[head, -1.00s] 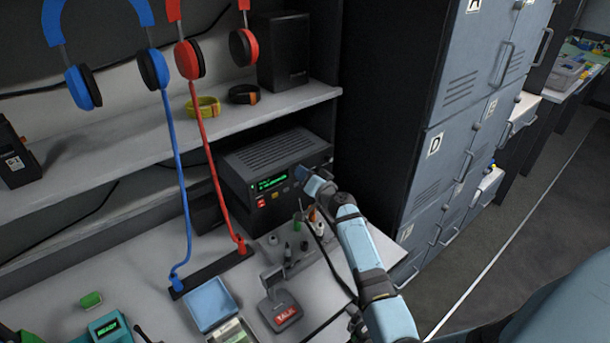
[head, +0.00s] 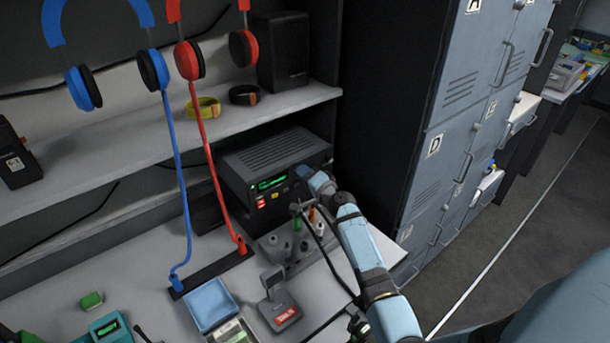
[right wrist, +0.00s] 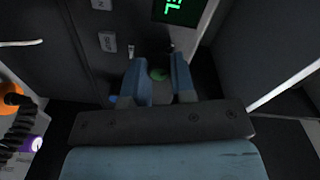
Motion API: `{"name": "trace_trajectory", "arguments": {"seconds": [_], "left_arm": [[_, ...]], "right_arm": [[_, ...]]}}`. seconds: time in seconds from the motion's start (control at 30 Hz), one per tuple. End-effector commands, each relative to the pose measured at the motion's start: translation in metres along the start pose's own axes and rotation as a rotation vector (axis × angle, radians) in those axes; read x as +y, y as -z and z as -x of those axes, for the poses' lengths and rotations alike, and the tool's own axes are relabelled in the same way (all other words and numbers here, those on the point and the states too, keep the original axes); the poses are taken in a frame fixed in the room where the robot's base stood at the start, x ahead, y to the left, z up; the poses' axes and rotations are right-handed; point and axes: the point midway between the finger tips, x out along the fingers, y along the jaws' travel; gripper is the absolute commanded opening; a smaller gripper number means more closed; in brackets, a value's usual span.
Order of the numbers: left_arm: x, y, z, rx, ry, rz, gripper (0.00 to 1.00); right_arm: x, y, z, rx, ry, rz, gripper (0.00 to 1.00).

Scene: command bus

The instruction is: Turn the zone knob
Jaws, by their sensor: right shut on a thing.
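The black radio unit (head: 270,165) with a green display stands on the desk under the shelf. My right gripper (head: 308,174) is at the right part of its front. The green display (right wrist: 180,10) shows at the top of the wrist view. My left gripper is not in view.
Blue headphones (head: 152,70) and red headphones (head: 188,60) hang at the left with cords to the desk. Grey lockers (head: 450,150) stand close on the right.

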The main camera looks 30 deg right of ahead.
Motion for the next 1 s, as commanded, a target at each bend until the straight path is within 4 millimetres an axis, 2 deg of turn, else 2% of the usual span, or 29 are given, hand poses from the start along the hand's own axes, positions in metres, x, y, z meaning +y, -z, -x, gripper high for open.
{"name": "trace_trajectory", "arguments": {"seconds": [0.4, 0.9, 0.93, 1.0], "left_arm": [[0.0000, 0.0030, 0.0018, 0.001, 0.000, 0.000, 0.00], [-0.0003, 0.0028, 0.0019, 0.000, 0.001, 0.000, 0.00], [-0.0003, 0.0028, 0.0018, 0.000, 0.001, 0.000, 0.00], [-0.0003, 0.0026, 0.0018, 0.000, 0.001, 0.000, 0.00]], "right_arm": [[0.0007, -0.0004, 0.0002, -0.007, -0.006, -0.179, 0.00], [0.0010, -0.0005, 0.0002, -0.008, -0.006, -0.198, 0.00], [0.0010, -0.0005, 0.0002, -0.008, -0.006, -0.198, 0.28], [0.0010, -0.0005, 0.0002, -0.007, -0.006, -0.198, 0.44]]}}
